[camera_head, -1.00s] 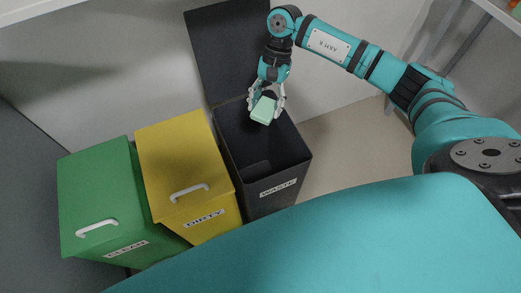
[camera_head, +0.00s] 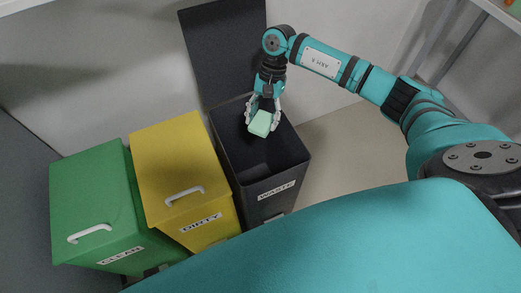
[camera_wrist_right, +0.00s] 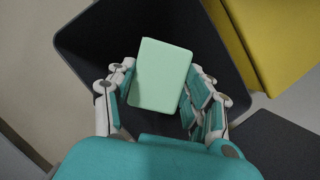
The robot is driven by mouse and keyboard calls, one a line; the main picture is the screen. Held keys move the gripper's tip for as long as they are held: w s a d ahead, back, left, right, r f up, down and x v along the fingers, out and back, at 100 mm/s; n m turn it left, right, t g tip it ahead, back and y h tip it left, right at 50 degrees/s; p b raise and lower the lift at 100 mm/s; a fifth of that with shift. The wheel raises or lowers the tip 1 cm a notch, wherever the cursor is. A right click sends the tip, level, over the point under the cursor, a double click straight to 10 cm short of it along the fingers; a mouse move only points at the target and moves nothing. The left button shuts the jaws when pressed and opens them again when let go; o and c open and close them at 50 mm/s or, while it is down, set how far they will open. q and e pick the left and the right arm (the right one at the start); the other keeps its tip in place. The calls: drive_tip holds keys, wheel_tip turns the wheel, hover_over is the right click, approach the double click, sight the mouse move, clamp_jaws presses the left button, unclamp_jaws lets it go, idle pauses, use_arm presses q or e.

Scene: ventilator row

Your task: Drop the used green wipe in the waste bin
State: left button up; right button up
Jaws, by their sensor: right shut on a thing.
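The green wipe (camera_head: 262,123) is a pale green block. My right gripper (camera_head: 263,120) is shut on it and holds it over the opening of the waste bin (camera_head: 270,185). The bin is dark, labelled WASTE, and its lid (camera_head: 225,50) stands open at the back. In the right wrist view the wipe (camera_wrist_right: 160,74) sits between both fingers of my right gripper (camera_wrist_right: 160,90), with the dark inside of the bin (camera_wrist_right: 100,45) around it. My left gripper is not in view.
A shut yellow bin (camera_head: 180,170) labelled DIRTY stands to the left of the waste bin. A shut green bin (camera_head: 95,200) labelled CLEAN stands farther left. Bare floor (camera_head: 345,150) lies to the right of the waste bin.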

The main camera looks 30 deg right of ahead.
drive_tip(key=o, duration=1.2)
drive_tip(key=v, duration=1.2)
drive_tip(key=shift+a, duration=0.1)
